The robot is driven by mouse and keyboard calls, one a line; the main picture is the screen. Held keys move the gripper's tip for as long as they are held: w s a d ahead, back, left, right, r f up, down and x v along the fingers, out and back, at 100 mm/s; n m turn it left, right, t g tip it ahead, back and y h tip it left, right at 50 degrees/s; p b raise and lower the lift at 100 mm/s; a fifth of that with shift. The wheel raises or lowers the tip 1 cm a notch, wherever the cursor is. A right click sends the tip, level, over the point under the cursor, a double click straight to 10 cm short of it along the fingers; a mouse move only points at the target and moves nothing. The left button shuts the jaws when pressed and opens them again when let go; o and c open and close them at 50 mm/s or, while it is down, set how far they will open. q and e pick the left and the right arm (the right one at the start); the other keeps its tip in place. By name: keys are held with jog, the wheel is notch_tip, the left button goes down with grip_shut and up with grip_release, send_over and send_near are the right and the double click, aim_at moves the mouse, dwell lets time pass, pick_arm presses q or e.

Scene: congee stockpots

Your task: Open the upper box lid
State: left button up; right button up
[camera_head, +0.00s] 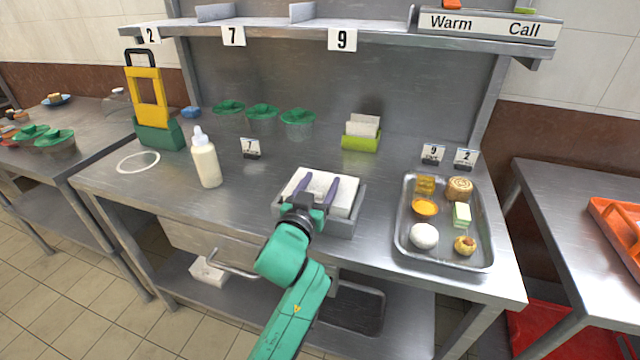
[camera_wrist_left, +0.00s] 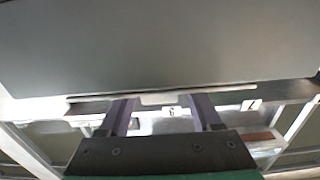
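A white box (camera_head: 343,186) sits in a grey metal holder (camera_head: 345,222) at the front middle of the table. Its top looks flat and pale; whether its lid is closed is hard to tell. My left gripper (camera_head: 317,189) reaches in from the front. Its two purple fingers are spread apart over the white top, with nothing seen between them. Contact with the box cannot be told. In the left wrist view, the fingers of my left gripper (camera_wrist_left: 164,112) are also apart, with pale shapes beyond them. My right gripper is not in view.
A metal tray (camera_head: 400,238) of food stands to the right. A squeeze bottle (camera_head: 206,165) stands to the left. A green card holder (camera_head: 361,142) and green-lidded containers (camera_head: 263,115) are behind. A second white box (camera_head: 207,271) lies on the lower shelf. Table between bottle and holder is clear.

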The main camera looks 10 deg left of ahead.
pick_arm(q)
grip_shut()
dwell(1.2)
